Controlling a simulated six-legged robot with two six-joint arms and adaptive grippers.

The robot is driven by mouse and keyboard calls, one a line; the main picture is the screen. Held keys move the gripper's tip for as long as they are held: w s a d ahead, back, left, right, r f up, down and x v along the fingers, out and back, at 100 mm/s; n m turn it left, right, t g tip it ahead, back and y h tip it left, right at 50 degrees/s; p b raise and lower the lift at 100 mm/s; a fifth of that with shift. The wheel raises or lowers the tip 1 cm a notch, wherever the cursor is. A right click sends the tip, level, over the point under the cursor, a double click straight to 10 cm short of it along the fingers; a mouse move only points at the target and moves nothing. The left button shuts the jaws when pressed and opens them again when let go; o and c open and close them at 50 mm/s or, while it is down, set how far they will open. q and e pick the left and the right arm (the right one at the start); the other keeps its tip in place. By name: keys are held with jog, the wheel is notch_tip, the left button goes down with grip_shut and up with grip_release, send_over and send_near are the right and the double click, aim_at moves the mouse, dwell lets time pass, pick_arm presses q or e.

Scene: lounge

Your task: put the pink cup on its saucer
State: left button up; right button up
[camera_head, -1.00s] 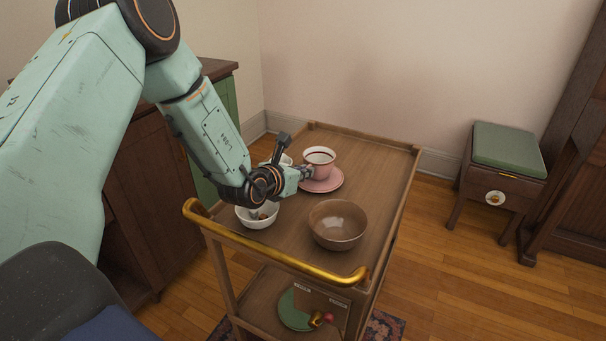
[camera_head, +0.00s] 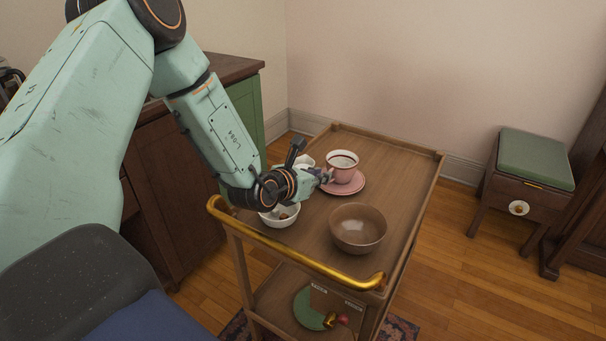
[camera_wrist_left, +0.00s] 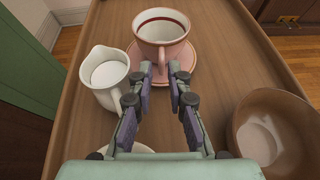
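The pink cup (camera_head: 342,170), white inside with a dark band, is upright on the pink saucer (camera_head: 357,187) on the wooden trolley. The cup (camera_wrist_left: 161,30) and saucer (camera_wrist_left: 190,60) also show in the left wrist view. My left gripper (camera_head: 325,176) is at the cup's near side. In the wrist view its fingertips (camera_wrist_left: 161,75) are apart, one on each side of the cup's handle, with a gap between them. Whether they touch the handle is hard to see. The contact under the cup is hidden. My right gripper is not in view.
A white jug (camera_wrist_left: 106,75) stands left of the fingers, close by. A brown bowl (camera_head: 358,229) stands to the right, and a white bowl (camera_head: 280,217) sits below the gripper. A brass rail (camera_head: 300,262) edges the trolley (camera_head: 400,165). The trolley's far right is clear.

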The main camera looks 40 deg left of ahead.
pick_arm(q)
jog(key=p+v, duration=0.3)
jog(key=v, duration=0.4)
jog(key=shift+s+r+p, duration=0.2)
jog(key=shift+r+p, duration=0.1)
jog(key=shift+p, duration=0.05)
jog(key=shift+s+r, duration=0.15)
jog(key=shift+s, duration=0.4)
jog(key=shift+r+p, duration=0.1)
jog(key=shift+p, duration=0.2)
